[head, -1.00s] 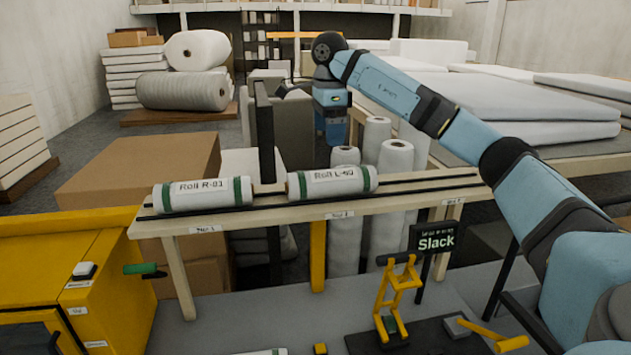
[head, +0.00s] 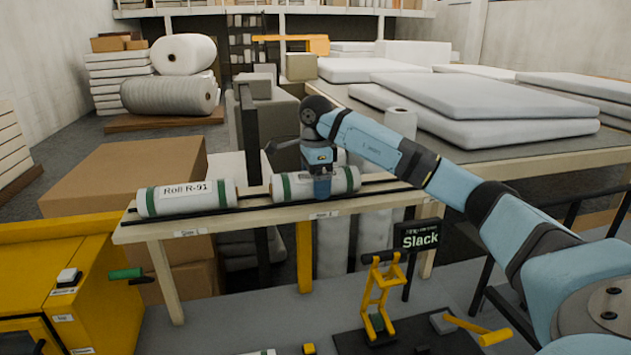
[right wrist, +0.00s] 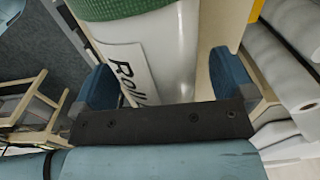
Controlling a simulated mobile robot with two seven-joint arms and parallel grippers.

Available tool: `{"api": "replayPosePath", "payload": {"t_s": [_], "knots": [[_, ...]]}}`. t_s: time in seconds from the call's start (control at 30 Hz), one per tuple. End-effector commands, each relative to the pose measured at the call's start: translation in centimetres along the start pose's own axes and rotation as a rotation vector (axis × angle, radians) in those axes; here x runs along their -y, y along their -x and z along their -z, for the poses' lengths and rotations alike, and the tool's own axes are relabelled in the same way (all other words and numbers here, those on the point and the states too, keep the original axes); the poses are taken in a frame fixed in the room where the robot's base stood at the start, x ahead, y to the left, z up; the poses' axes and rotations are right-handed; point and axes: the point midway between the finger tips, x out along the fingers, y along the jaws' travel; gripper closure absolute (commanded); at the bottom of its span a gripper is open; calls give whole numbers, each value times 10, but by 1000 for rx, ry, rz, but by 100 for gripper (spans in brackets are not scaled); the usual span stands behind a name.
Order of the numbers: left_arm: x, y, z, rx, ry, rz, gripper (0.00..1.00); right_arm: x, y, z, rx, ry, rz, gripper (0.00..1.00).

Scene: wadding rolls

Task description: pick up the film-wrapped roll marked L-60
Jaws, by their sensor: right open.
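The white film-wrapped roll (head: 299,187) with green end bands lies on the wooden rack, right of the upright black plate. Its label, which looked like L-60 earlier, is covered in the head view by my right gripper (head: 321,190). In the right wrist view the roll (right wrist: 172,50) shows a green band and a label partly reading "Roll". My right gripper (right wrist: 162,84) is open there, its blue fingers on either side of the roll; I cannot tell whether they touch it. A similar roll marked R-91 (head: 187,199) lies left on the rack. My left gripper is not in view.
The black upright plate (head: 250,135) stands between the rolls, close to my gripper. A "Slack" sign (head: 420,238) and a yellow stand (head: 381,290) are in front. A yellow cabinet (head: 90,285) is at left. Upright rolls stand behind the rack.

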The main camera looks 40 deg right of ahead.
Motion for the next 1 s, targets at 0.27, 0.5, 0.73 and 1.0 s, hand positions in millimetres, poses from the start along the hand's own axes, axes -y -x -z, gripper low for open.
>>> {"api": "replayPosePath", "payload": {"t_s": [0.27,0.5,0.73,1.0], "knots": [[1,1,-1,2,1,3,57,0,-8,0,0,0,1,0],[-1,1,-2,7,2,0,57,0,-8,0,0,0,1,44],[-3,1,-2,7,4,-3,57,0,-7,0,1,0,1,56],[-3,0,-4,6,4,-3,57,1,3,0,3,0,4,56]]}}
